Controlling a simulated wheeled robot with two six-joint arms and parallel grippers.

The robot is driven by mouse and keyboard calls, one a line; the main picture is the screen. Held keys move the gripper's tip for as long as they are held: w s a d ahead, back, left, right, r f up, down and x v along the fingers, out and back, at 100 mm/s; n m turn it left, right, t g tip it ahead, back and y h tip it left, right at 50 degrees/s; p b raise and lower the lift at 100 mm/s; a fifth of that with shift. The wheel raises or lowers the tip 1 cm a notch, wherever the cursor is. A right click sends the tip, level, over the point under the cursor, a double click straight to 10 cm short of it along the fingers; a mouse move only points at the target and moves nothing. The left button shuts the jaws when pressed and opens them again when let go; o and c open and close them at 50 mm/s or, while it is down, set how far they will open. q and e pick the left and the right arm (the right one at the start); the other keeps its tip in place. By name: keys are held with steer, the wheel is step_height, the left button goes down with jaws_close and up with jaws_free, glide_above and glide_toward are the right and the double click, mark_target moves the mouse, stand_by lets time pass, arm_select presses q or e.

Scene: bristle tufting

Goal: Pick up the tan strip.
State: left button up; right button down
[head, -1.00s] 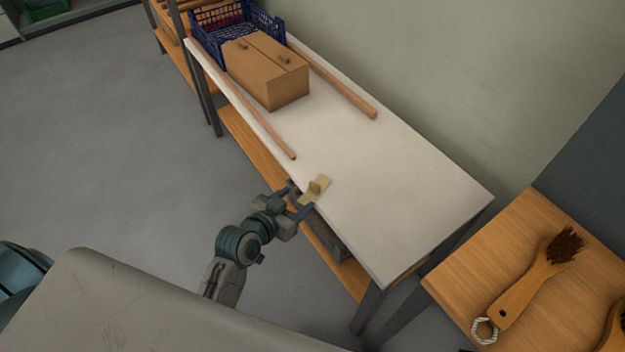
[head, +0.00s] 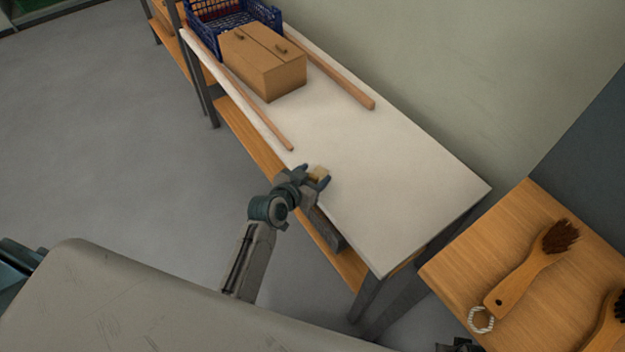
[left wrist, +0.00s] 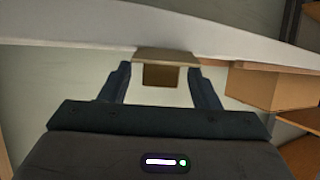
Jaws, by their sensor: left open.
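The tan strip (head: 320,172) is a small, pale tan piece at the front edge of the white table, partly covered by my gripper in the head view. In the left wrist view the tan strip (left wrist: 167,57) lies flat at the table edge, with a tan block-like part below it. My left gripper (head: 316,175) is open at the edge, its fingers on either side of the strip. In the left wrist view the left gripper (left wrist: 160,72) shows a gap between each finger and the block-like part.
The white table (head: 400,180) is clear to the right. Two wooden rods (head: 258,115) (head: 335,78), a cardboard box (head: 262,65) and a blue crate (head: 205,35) occupy its far end. A wooden table (head: 470,265) at right holds brushes (head: 530,275).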

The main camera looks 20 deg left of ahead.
arm_select(q)
steer(key=c, duration=1)
steer(key=shift+c, duration=0.2)
steer(key=shift+r, duration=0.15)
